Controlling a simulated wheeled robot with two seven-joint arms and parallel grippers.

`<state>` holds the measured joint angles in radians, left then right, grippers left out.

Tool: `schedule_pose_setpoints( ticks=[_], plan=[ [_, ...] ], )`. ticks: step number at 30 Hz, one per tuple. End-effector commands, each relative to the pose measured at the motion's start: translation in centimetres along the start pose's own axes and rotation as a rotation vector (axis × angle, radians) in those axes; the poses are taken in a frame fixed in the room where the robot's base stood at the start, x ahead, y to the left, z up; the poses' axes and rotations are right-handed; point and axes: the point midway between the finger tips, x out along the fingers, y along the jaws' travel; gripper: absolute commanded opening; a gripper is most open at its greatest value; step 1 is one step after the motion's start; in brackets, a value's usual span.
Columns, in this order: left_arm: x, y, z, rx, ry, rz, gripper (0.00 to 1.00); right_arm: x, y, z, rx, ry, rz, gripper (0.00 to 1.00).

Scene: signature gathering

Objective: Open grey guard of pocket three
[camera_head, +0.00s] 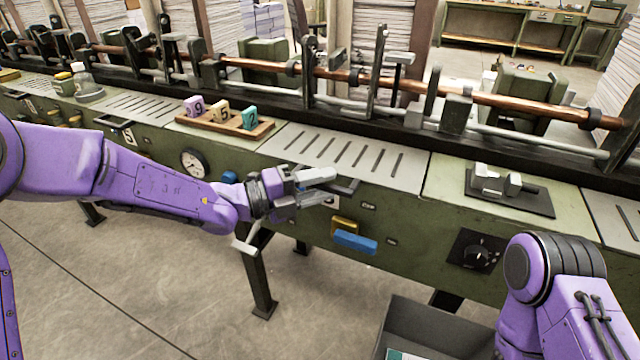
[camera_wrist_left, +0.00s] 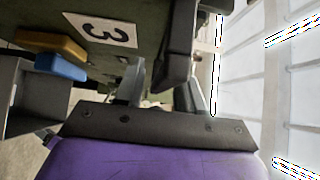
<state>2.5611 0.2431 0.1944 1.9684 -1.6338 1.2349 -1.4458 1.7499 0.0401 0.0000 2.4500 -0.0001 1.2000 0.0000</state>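The grey slotted plate (camera_head: 340,150) above pocket three lies flat on top of the green machine. A dark handle (camera_head: 347,186) projects from the front edge below it; it also shows in the left wrist view (camera_wrist_left: 180,45). The label with the number 3 (camera_wrist_left: 103,30) is on the machine's front face. My left gripper (camera_head: 325,186) is at this handle, with its two grey fingers apart, one above the other. The fingers partly hide the handle and the label, and I cannot tell whether they touch the handle. My right gripper is out of view.
A yellow block (camera_head: 344,226) and a blue block (camera_head: 355,242) stick out below the handle. A wooden tray (camera_head: 262,131) with numbered blocks stands left of the plate. A copper-coloured bar (camera_head: 420,86) runs behind. A grey bin (camera_head: 425,325) stands on the floor in front.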

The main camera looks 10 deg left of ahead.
Motion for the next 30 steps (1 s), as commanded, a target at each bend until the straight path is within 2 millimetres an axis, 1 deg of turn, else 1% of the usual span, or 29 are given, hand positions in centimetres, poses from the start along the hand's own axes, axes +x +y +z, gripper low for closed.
schedule_pose_setpoints(
  ticks=[1, 3, 9, 11, 14, 17, 20, 27, 30],
  plan=[
    [0.0, 0.0, 0.0, 0.000, 0.000, 0.000, 0.21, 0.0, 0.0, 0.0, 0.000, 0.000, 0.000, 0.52],
    [0.0, 0.0, 0.0, 0.000, 0.000, 0.000, 0.00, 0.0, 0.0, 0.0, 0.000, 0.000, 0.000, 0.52],
    [0.0, -0.1, 0.0, -0.002, 0.000, 0.002, 0.00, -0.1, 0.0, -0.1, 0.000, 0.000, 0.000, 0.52],
    [0.0, -0.4, 0.0, -0.006, 0.000, 0.006, 0.00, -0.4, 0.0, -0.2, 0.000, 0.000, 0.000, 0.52],
    [0.0, -1.2, 0.0, -0.020, 0.000, 0.022, 0.00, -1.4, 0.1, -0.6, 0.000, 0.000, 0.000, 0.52],
    [0.0, -2.5, 0.0, -0.050, -0.001, 0.051, 0.00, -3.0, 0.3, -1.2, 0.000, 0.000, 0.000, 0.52],
    [0.0, -4.1, 0.1, -0.090, -0.001, 0.094, 0.00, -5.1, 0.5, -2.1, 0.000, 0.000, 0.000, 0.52],
    [0.6, -8.1, 0.6, -0.217, 0.000, 0.222, 0.00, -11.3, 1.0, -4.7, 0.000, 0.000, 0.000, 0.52],
    [0.9, -9.4, 1.0, -0.270, -0.001, 0.274, 0.00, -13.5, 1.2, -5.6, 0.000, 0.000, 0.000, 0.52]
  ],
)
